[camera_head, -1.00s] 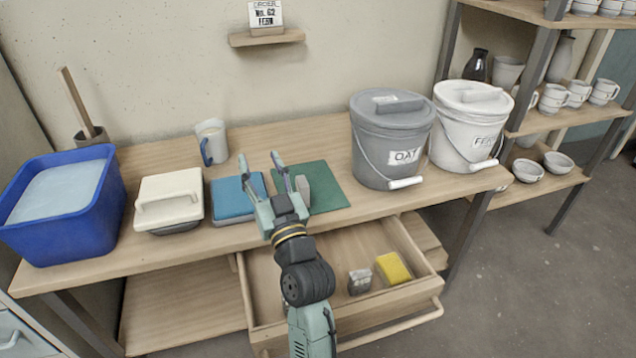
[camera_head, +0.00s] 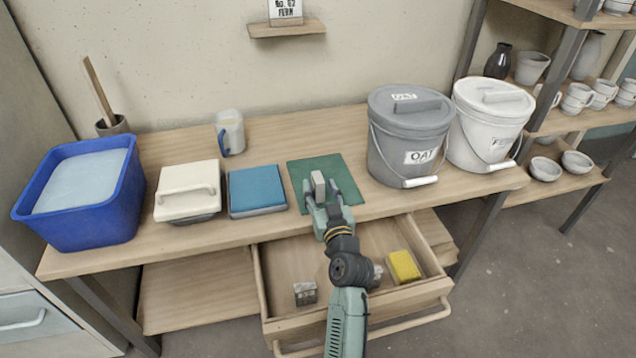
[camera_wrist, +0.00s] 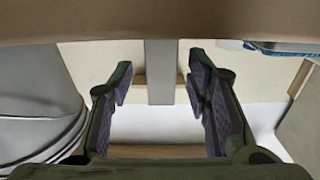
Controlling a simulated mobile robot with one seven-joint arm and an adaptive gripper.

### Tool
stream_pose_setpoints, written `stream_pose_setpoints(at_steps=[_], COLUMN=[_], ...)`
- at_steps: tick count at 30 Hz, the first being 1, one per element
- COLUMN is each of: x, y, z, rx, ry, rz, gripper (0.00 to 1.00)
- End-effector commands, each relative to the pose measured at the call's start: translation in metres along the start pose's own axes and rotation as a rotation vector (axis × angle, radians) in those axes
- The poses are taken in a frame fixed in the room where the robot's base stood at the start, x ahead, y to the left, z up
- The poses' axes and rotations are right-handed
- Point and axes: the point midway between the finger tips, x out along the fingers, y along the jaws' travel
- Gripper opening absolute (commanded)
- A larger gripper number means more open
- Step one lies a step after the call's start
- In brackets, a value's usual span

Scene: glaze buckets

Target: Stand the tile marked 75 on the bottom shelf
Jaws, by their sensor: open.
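A small grey upright block (camera_head: 318,188) stands on the green mat (camera_head: 300,168); it looks like a tile, but I cannot read a mark on it. My gripper (camera_head: 321,192) is open at the mat, with its fingers on either side of the block. In the wrist view, a narrow grey upright piece (camera_wrist: 160,72) shows between the open fingers (camera_wrist: 158,88), with gaps to both. The bottom shelf of the bench (camera_head: 200,290) shows bare to the left of the open drawer.
The open drawer (camera_head: 280,255) holds a yellow sponge (camera_head: 403,266), a grey block (camera_head: 305,293) and another piece partly behind my arm. The grey OAT bucket (camera_head: 410,135) stands close right of the mat. A blue-topped block (camera_head: 256,188) lies to the left.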

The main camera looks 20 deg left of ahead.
Motion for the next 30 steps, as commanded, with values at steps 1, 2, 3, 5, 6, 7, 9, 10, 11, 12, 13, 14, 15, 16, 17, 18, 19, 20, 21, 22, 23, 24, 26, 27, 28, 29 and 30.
stream_pose_setpoints(at_steps=[1,2,3,5,6,7,9,10,11,12,13,14,15,16,17,18,19,20,21,22,23,24,26,27,28,29,30], x=[0.009,0.013,0.018,0.023,0.026,0.027,0.027,0.027,0.027,0.027,0.027,0.027,0.027,0.027,0.027,0.027,0.027,0.027,0.027,0.027,0.027,0.027,0.027,0.027,0.027,0.027,0.027], y=[-0.002,-0.001,-0.001,-0.001,-0.001,-0.001,-0.001,-0.001,-0.001,-0.001,-0.001,-0.001,-0.001,-0.001,-0.001,-0.001,-0.001,-0.001,-0.001,-0.001,-0.001,-0.001,-0.001,-0.001,-0.001,-0.001,-0.001], z=[-0.008,-0.005,-0.004,-0.004,-0.003,-0.003,-0.002,-0.002,-0.002,-0.002,-0.002,-0.002,-0.002,-0.002,-0.002,-0.002,-0.002,-0.002,-0.002,-0.002,-0.002,-0.002,-0.002,-0.002,-0.002,-0.002,-0.002], rx=[0.0,0.001,0.001,0.001,0.001,0.001,0.001,0.001,0.001,0.001,0.001,0.001,0.001,0.001,0.001,0.001,0.001,0.001,0.001,0.001,0.001,0.001,0.001,0.001,0.001,0.001,0.001], ry=[0.001,0.001,0.0,0.001,0.0,0.0,0.001,0.001,0.001,0.001,0.001,0.001,0.001,0.001,0.001,0.001,0.001,0.001,0.001,0.001,0.001,0.001,0.001,0.001,0.001,0.001,0.001], rz=[-0.002,-0.002,-0.001,-0.001,-0.001,0.0,0.0,0.0,0.0,0.0,0.0,0.0,0.0,0.0,0.0,0.0,0.0,0.0,0.0,0.0,0.0,0.0,0.0,0.0,0.0,0.0,0.0], gripper=[0.44,0.44,0.44,0.44,0.44,0.44,0.44,0.44,0.44,0.44,0.44,0.44,0.41,0.39,0.37,0.34,0.32,0.3,0.28,0.26,0.24,0.21,0.17,0.14,0.12,0.1,0.08])
